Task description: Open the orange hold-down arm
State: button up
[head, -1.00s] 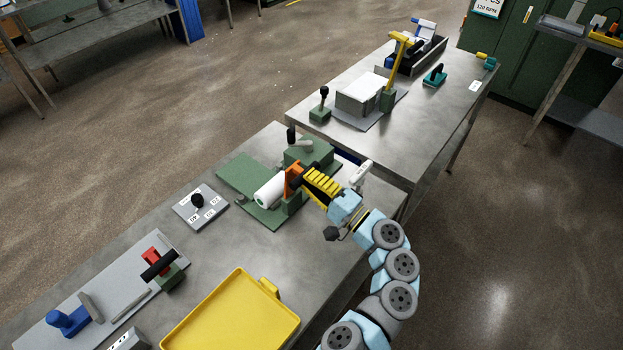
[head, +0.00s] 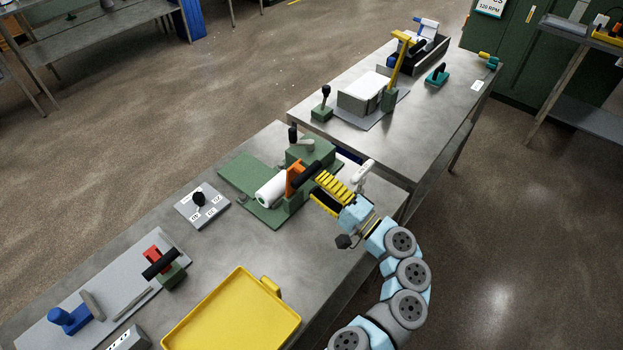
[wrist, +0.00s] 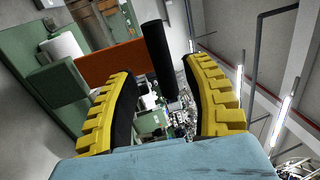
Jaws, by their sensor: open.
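The orange hold-down arm (head: 293,178) sits on the green fixture (head: 262,213), beside a white roll (head: 271,190). Its black handle (head: 307,174) sticks out toward the right. In the wrist view the orange arm (wrist: 110,62) runs across the upper left, and the black handle (wrist: 159,60) stands near the middle, ahead of the fingers. My gripper (head: 322,188) is just right of the handle. In the wrist view its two yellow fingers (wrist: 160,90) are spread with nothing gripped between them. Whether a finger touches the handle cannot be told.
A black-knobbed lever (head: 293,137) stands behind on the green block. A plate with a black knob (head: 199,199) lies left of the fixture. A yellow tray (head: 232,315) is in front. Another table (head: 440,120) with a yellow-armed device stands behind right.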

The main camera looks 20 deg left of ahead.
jog(key=v, duration=0.9)
jog(key=shift+f, duration=0.1)
